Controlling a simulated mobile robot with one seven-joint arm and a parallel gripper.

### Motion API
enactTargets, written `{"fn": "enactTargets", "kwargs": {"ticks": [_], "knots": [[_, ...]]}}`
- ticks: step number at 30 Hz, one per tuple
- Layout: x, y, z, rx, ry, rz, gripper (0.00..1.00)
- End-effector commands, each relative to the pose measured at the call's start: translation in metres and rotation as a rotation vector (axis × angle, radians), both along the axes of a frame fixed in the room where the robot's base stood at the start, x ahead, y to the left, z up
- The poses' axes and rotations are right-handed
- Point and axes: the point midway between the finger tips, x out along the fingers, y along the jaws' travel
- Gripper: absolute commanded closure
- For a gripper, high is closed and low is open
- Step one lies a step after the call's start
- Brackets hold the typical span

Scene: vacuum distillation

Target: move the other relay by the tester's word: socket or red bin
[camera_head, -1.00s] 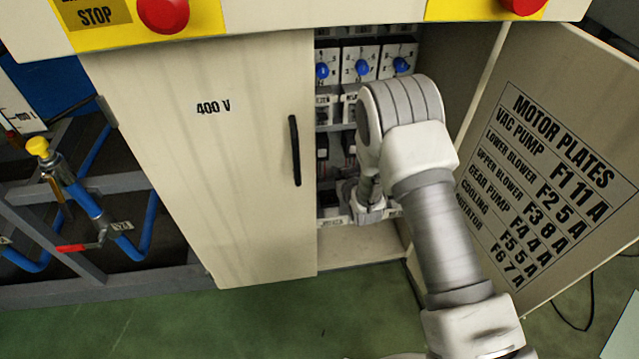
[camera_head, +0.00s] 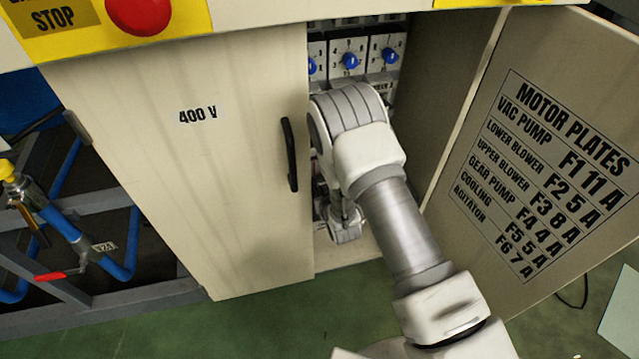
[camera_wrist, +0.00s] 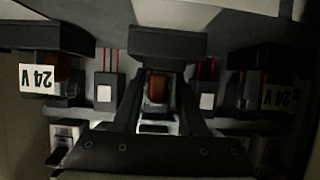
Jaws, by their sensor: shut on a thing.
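My gripper (camera_wrist: 158,98) is inside the open cabinet, shut on a relay (camera_wrist: 157,86) with a clear case and an orange-brown core. In the wrist view the relay is between my two dark fingers, at a black socket block (camera_wrist: 167,44); I cannot tell whether it is fully seated. Other relays labelled "24 V" are at the left (camera_wrist: 40,78) and right (camera_wrist: 280,97), their labels upside down. In the head view my arm hides the relay and fingers. No tester or red bin is seen.
The closed "400 V" door (camera_head: 190,170) with a black handle (camera_head: 290,155) is close left of my arm. The open door with the motor plates list (camera_head: 545,165) stands at the right. Blue-knobbed breakers (camera_head: 349,60) are above. Green floor lies below.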

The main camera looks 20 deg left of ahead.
Motion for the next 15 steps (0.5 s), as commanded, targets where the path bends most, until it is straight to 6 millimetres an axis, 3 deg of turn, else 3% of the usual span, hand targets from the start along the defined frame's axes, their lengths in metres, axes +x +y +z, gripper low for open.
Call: {"fn": "enactTargets", "kwargs": {"ticks": [3, 14, 15], "knots": [[-0.0052, -0.0021, -0.0084, 0.001, -0.001, 0.001, 1.0], [-0.0052, -0.0022, -0.0108, 0.001, -0.001, 0.001, 1.0], [-0.0053, -0.0021, -0.0106, 0.001, -0.001, 0.001, 0.53]]}}
